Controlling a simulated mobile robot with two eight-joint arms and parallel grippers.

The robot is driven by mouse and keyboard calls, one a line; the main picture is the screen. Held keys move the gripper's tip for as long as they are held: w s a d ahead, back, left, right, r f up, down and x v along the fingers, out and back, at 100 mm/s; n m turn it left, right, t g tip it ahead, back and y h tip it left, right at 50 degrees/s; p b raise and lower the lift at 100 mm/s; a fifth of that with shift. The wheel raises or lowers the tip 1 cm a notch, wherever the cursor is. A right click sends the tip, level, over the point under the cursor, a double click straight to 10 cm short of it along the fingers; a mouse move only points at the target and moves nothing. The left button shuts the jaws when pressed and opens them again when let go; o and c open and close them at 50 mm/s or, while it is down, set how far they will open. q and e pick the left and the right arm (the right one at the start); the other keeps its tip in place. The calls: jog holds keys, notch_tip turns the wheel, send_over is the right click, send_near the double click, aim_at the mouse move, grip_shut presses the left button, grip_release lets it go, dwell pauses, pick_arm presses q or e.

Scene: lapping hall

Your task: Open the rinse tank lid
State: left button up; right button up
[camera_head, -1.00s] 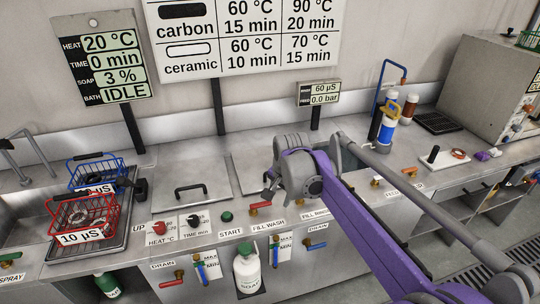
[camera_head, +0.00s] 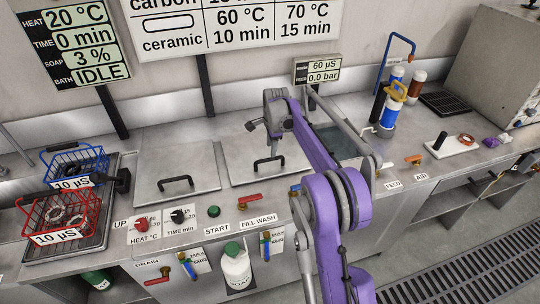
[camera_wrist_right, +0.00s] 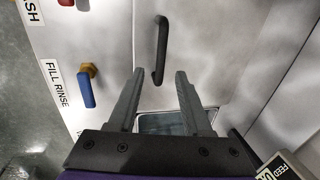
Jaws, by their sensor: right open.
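The rinse tank lid (camera_head: 240,165) is a flat grey steel panel with a black bar handle (camera_head: 268,162). The handle also shows in the right wrist view (camera_wrist_right: 160,50), just beyond and between the fingertips, apart from them. My right gripper (camera_head: 256,124) is open and empty above the lid, behind the handle in the head view; its two fingers also show in the right wrist view (camera_wrist_right: 160,72). A dark opening (camera_head: 338,143) shows right of the lid, partly hidden by my arm. My left gripper is not in view.
Another lid (camera_head: 200,172) with a black handle lies to the left. Red and blue wire baskets (camera_head: 58,215) stand at far left. Knobs and valves line the front edge. A blue-and-white filter bottle (camera_head: 389,117) stands at the right behind my arm.

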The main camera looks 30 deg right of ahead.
aim_at(271, 159)
jog(key=f, duration=0.3)
jog(key=w+f, duration=0.1)
jog(key=f, duration=0.2)
jog(key=shift+w+d, duration=0.2)
jog(key=shift+c, duration=0.2)
grip_shut()
dwell(1.0)
